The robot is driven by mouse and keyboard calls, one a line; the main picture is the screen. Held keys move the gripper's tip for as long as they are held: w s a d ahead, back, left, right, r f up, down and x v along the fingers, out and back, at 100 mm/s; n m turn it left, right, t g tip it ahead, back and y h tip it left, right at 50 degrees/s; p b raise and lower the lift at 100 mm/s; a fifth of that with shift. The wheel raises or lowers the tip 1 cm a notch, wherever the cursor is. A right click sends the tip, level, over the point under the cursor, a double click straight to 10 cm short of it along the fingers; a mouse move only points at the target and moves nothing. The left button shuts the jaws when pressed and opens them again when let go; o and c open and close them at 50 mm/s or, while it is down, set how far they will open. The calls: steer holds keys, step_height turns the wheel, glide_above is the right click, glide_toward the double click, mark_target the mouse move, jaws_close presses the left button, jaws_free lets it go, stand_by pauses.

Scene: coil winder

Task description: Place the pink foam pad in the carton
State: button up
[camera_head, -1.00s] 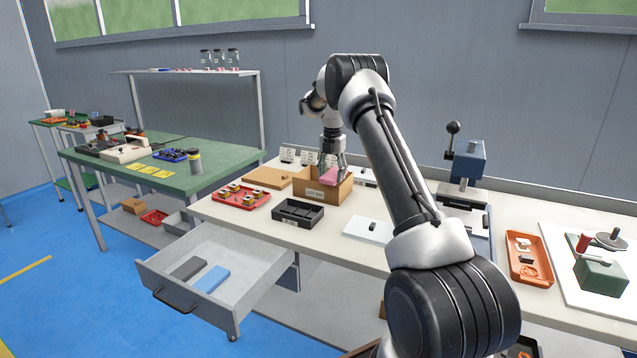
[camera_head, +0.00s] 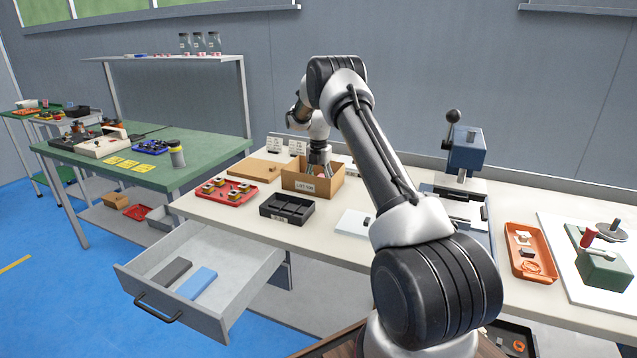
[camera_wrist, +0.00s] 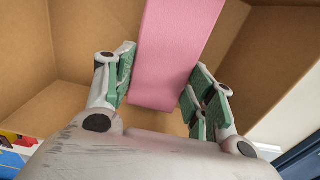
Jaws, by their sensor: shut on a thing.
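The pink foam pad (camera_wrist: 174,50) is between the fingers of my gripper (camera_wrist: 161,78) in the wrist view, and the gripper is shut on it. Brown carton walls (camera_wrist: 85,35) surround the pad and fingers there. In the head view, the open carton (camera_head: 335,188) with a lot label stands on the pale bench. My gripper (camera_head: 319,168) points down into it, its fingertips partly below the rim. The pad is hidden in the head view. I cannot tell whether it touches the carton's floor.
A black divided tray (camera_head: 287,209) stands in front of the carton, and a red tray of parts (camera_head: 226,191) is to its left. A brown board (camera_head: 254,168) lies behind the red tray. An open drawer (camera_head: 205,275) juts out below the bench.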

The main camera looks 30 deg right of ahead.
steer(key=shift+f, duration=0.2)
steer(key=o, duration=0.6)
steer(key=shift+o, duration=0.2)
